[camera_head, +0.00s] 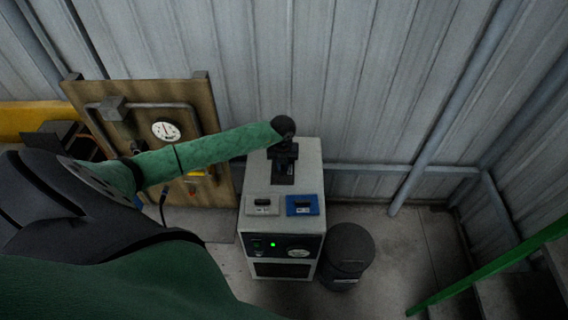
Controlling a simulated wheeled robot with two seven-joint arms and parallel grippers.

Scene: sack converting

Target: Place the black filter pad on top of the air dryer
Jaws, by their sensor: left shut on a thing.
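The air dryer (253,185) is a pale grey cabinet with a dark front panel and a lit green lamp. My left gripper (283,166) points down over the rear part of its top and is shut on the black filter pad (284,180). The pad lies within the outline of the dryer top; I cannot tell whether it touches the surface. The gripper hides part of the pad. My right gripper is not in view.
A grey pad (262,206) and a blue pad (303,206) lie side by side at the front of the dryer top. A dark bin (348,254) stands to the right. A wooden board with a gauge (165,131) stands left. A green rail (490,267) is at lower right.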

